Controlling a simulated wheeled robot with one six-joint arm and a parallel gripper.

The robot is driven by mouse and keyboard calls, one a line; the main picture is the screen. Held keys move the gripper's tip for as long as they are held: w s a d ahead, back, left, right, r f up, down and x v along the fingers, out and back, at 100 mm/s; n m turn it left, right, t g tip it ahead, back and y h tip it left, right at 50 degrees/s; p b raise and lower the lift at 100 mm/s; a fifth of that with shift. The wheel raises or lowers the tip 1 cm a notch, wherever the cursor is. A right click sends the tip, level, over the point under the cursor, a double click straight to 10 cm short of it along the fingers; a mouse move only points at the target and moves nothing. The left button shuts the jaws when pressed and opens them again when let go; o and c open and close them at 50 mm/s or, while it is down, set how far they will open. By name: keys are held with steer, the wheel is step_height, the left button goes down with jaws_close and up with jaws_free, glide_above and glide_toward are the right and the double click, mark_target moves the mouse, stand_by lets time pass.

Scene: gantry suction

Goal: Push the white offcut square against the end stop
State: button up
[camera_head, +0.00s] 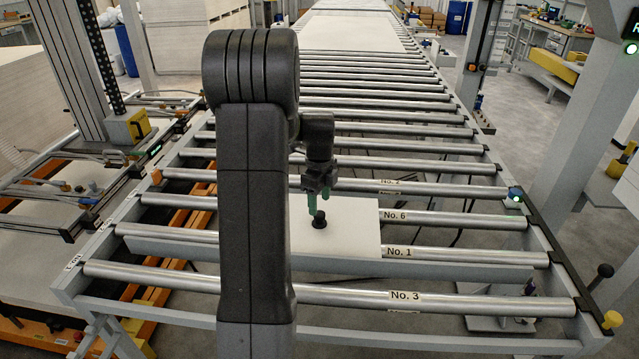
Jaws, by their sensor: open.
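The white offcut (355,232) lies flat on the rollers near the front of the conveyor. My arm hides its left part. A small black knob-like piece (319,221) stands on its top. My gripper (318,205) has green fingertips and is open, right above or around this black piece; I cannot tell whether they touch. A long grey bar (450,268) crosses the conveyor at the offcut's near edge and looks like the end stop. The offcut's visible near edge seems close to the bar; I cannot tell whether they touch.
Bare rollers, including the one labelled No. 3 (450,302), lie in front of and behind the offcut. A large white board (350,32) lies at the far end. A black-knobbed lever (601,280) stands at the right rail. A gantry post (72,60) rises at left.

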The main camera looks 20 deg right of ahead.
mark_target(319, 214)
step_height(319, 214, down, 6)
steer(key=shift+r, duration=0.1)
stand_by(0.4)
jaws_close()
